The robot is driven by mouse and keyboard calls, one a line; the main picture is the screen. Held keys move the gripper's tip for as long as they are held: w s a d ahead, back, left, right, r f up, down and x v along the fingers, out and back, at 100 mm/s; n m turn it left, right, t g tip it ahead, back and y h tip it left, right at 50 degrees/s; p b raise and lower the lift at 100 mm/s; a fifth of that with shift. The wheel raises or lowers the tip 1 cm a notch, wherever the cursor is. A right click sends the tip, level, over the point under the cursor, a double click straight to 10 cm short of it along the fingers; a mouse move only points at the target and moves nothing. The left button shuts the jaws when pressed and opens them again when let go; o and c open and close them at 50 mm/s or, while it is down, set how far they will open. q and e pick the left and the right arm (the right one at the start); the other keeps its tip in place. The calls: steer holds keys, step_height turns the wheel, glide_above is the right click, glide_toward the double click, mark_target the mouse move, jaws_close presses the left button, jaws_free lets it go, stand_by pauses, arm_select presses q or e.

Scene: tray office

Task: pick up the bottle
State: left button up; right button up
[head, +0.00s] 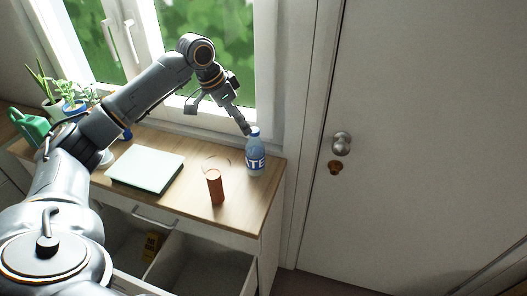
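The bottle (256,155) stands upright near the right end of the wooden desk top. It has a blue cap and a blue label with white letters. My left gripper (218,117) is open, behind and to the left of the bottle, near the window sill. One fingertip is close to the bottle's cap; I cannot tell whether they touch. Nothing shows between the fingers. My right gripper is not in view.
A brown cylindrical cup (215,187) stands left of and in front of the bottle. A closed white laptop (146,169) lies further left. Potted plants (72,107) and a green watering can (31,126) stand at the far left. An open drawer (205,270) juts out below; a door (420,140) is at right.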

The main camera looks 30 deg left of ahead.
mark_target(250, 140)
arm_select(q)
steer(key=x, duration=0.3)
steer(key=p+x, duration=0.1)
steer(key=x, duration=0.3)
steer(key=shift+s+d+f+p, duration=0.15)
steer(key=shift+s+f+p, duration=0.05)
steer(key=shift+f+p, duration=0.1)
steer(key=shift+w+f, duration=0.15)
steer(key=shift+f, duration=0.05)
steer(key=shift+p+x, duration=0.8)
steer(key=shift+x, duration=0.1)
steer(key=shift+p+x, duration=0.3)
steer(key=shift+x, duration=0.85)
steer(key=shift+w+d+f, duration=0.1)
steer(key=shift+w+f, duration=0.05)
steer(key=shift+f, duration=0.3)
steer(key=shift+c, duration=0.4)
steer(key=c, duration=1.2)
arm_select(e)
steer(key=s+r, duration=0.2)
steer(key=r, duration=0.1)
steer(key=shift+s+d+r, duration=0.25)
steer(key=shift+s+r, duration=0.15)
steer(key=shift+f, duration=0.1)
